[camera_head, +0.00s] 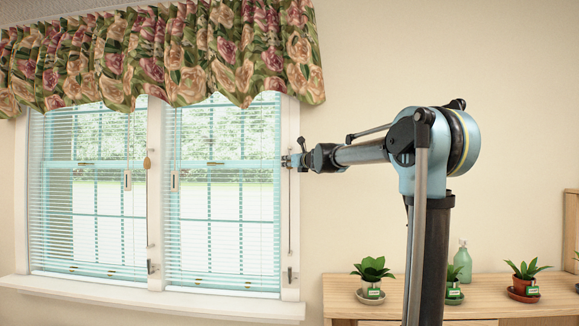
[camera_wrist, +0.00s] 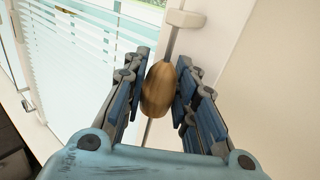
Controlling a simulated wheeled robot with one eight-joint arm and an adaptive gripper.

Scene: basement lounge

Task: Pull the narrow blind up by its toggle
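Two blinds hang side by side in the head view, a left blind (camera_head: 85,215) and a slightly narrower right blind (camera_head: 222,225). Both are lowered, with slats down to near the sill. My gripper (camera_head: 290,161) is at the right edge of the narrower blind. In the wrist view a wooden toggle (camera_wrist: 158,90) on a thin cord (camera_wrist: 172,42) sits between the two fingers of my gripper (camera_wrist: 163,72). The fingers are closed in close against its sides. My gripper hides this toggle in the head view. The left blind's toggle (camera_head: 147,163) hangs free.
A flowered valance (camera_head: 180,55) covers the window top, above my gripper. A white sill (camera_head: 150,307) runs below. A wooden counter (camera_head: 390,300) at right holds potted plants (camera_head: 372,270) and a green bottle (camera_head: 462,260). A small bracket (camera_head: 290,275) sits low on the right frame.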

